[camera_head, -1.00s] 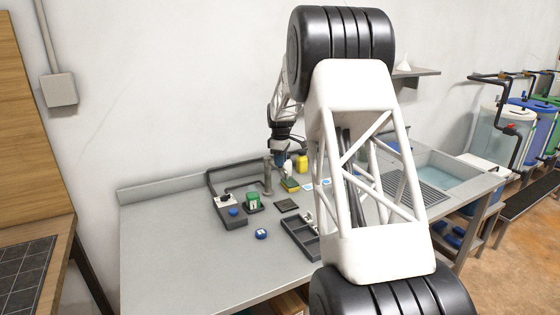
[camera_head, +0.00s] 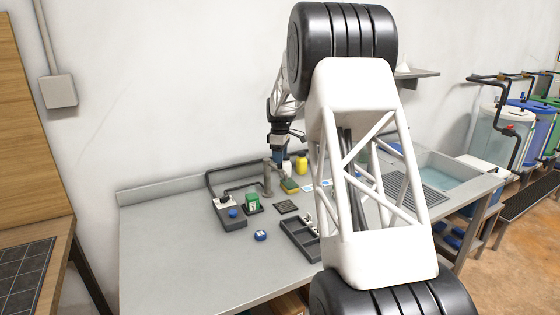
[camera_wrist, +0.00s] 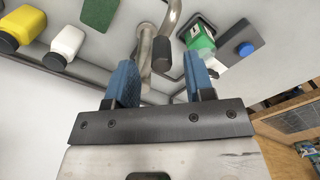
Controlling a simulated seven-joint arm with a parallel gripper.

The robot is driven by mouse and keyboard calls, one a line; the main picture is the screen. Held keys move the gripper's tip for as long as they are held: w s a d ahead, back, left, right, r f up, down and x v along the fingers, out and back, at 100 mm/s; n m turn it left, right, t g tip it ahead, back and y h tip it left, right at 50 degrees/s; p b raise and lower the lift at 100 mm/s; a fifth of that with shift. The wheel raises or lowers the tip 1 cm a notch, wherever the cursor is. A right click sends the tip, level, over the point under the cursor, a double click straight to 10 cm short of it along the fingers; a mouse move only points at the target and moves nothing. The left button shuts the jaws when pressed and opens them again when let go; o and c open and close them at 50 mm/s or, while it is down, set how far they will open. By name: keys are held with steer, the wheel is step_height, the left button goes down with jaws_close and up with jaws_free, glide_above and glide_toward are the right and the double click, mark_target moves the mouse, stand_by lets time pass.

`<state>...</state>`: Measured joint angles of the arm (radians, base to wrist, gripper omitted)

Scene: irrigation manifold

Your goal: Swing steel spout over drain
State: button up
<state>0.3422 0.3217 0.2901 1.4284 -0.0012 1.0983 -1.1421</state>
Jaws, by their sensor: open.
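The steel spout (camera_wrist: 172,18) is a bent metal pipe at the top of the wrist view, joined to an upright post (camera_wrist: 145,48) with a dark cylindrical grip (camera_wrist: 163,56) beside it. In the head view the post (camera_head: 267,179) stands toward the back of the bench. My gripper (camera_wrist: 161,72) is open, its two blue fingers apart on either side of the post and dark grip as seen from the wrist. Contact cannot be told. In the head view my gripper (camera_head: 277,160) is just above and beside the post. A small dark square grate (camera_head: 287,207), possibly the drain, lies in front of it.
A green item (camera_head: 252,202) and a grey block with a blue knob (camera_head: 233,213) stand left of the grate. A dark tray (camera_head: 300,238) lies in front. The bench's left side is clear.

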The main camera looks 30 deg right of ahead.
steer(key=shift+r, duration=2.7)
steer(key=shift+s+a+r, duration=0.25)
steer(key=shift+s+a, duration=0.05)
steer(key=shift+a, duration=0.05)
steer(key=s+a+r+m+t, duration=0.15)
steer(key=s+a+r, duration=0.25)
steer(key=s+a, duration=0.75)
steer(key=s+a+r+m, duration=0.3)
steer(key=s+a+r, duration=0.35)
steer(key=s, duration=0.75)
steer(key=s+a+f+m, duration=0.1)
steer(key=s+a+f, duration=0.2)
steer(key=s, duration=0.7)
steer(key=s+a+f+m, duration=0.2)
steer(key=s+a, duration=0.3)
steer(key=s, duration=0.5)
steer(key=s+a+f+m+t, duration=0.1)
steer(key=s+f, duration=0.4)
steer(key=s, duration=0.6)
steer(key=shift+a+m, duration=0.45)
steer(key=shift+a, duration=0.95)
steer(key=shift+f, duration=0.1)
